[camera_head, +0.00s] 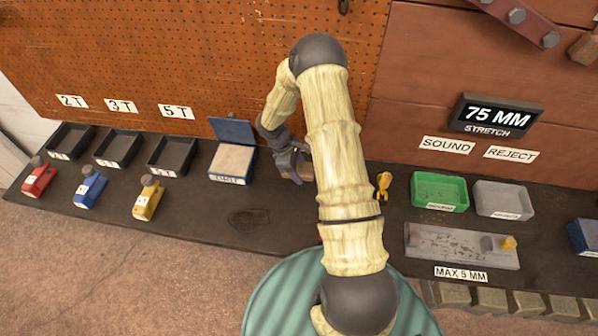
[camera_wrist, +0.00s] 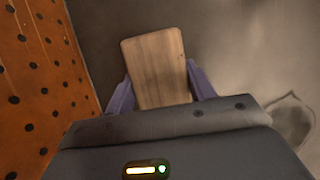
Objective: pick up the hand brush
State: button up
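The hand brush, as far as I can tell, is the wooden-topped piece (camera_wrist: 157,65) between my fingers in the wrist view. Its flat, pale brown back faces the camera. Bristles do not show. My gripper (camera_wrist: 158,72) has one purple finger on each long side of it, at or very near its edges. I cannot tell whether both fingers press on it. In the head view my gripper (camera_head: 292,166) is low over the bench near the pegboard. A small brown part of the brush (camera_head: 297,176) shows there; my arm and fingers hide most of it.
A blue-lidded box (camera_head: 232,162) stands left of my gripper. Several black trays (camera_head: 119,147) and red, blue and yellow blocks (camera_head: 148,198) lie farther left. Right of my arm are a yellow item (camera_head: 383,186), a green tray (camera_head: 439,190) and a grey tray (camera_head: 502,199). The pegboard (camera_head: 180,60) rises close behind.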

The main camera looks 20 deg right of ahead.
aim_at(298, 168)
jog(key=shift+c, duration=1.4)
notch_tip(298, 168, up, 10)
jog(key=shift+r+b, duration=0.25)
jog(key=shift+b, duration=0.2)
jog(key=o, duration=0.5)
jog(key=c, duration=0.3)
